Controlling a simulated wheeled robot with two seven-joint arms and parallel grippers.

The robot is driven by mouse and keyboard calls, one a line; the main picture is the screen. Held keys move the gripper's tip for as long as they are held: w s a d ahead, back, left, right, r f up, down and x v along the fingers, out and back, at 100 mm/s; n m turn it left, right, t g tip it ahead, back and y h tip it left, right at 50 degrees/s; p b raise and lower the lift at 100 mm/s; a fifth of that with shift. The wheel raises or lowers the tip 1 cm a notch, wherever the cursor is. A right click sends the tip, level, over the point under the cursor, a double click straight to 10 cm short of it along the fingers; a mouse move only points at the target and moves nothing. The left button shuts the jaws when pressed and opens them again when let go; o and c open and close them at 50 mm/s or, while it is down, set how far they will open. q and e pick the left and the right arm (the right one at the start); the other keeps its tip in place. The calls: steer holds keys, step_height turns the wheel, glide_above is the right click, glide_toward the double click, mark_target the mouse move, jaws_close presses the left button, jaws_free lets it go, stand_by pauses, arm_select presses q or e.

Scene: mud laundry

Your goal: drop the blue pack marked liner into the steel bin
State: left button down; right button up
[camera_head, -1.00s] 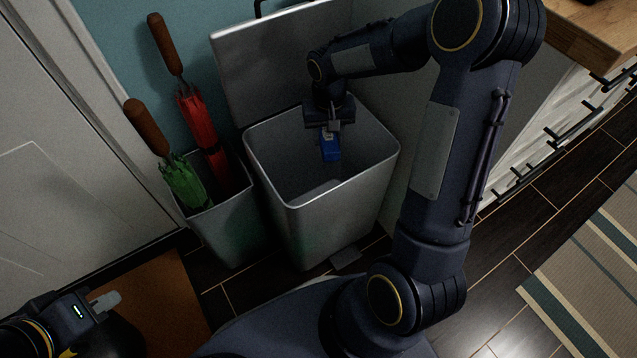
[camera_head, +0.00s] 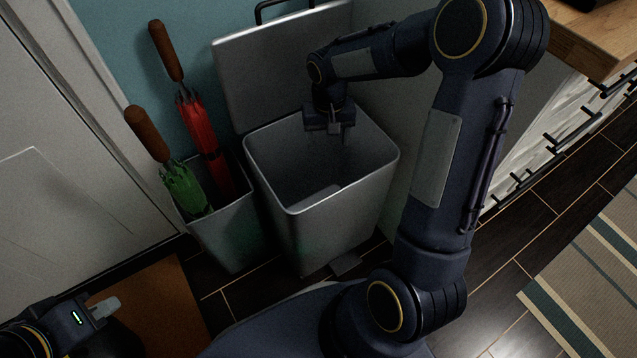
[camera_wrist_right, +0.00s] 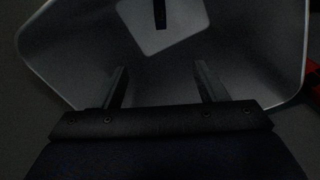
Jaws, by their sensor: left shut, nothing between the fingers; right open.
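The steel bin (camera_head: 335,222) stands open in the middle of the head view, its lid (camera_head: 275,75) raised behind it. My right gripper (camera_head: 333,140) is over the bin's opening, pointing down, with its fingers apart and empty. In the right wrist view the open fingers (camera_wrist_right: 160,85) are above the bin's inner wall (camera_wrist_right: 75,50). The blue pack cannot be made out in either view now. A small dark shape shows on the pale patch in the bin in the wrist view; I cannot tell what it is. My left gripper (camera_head: 104,307) is shut and empty at lower left.
A grey holder (camera_head: 230,232) with a red umbrella (camera_head: 203,135) and a green umbrella (camera_head: 183,185) stands left of the bin. A door (camera_head: 70,160) is at far left. Drawers (camera_head: 560,140) under a wooden top and a striped rug (camera_head: 595,265) are at right.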

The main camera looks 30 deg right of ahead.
step_height(320, 180, up, 6)
steer(key=p, duration=0.2)
steer(key=shift+r, duration=0.1)
stand_by(0.3)
steer(key=s+a+r+n+t+y, duration=0.1)
steer(key=s+a+r+t, duration=0.15)
steer(key=s, duration=0.45)
steer(key=s+a+r+t+y, duration=0.1)
steer(key=s+a+r+y, duration=0.15)
steer(key=s, duration=0.45)
steer(key=s+a+r+n+t, duration=0.1)
steer(key=s+a+r+t, duration=0.1)
steer(key=s+r, duration=0.35)
step_height(320, 180, up, 28)
steer(key=s+p, duration=0.2)
steer(key=p, duration=2.8)
steer(key=shift+s, duration=0.15)
steer(key=shift+a, duration=0.1)
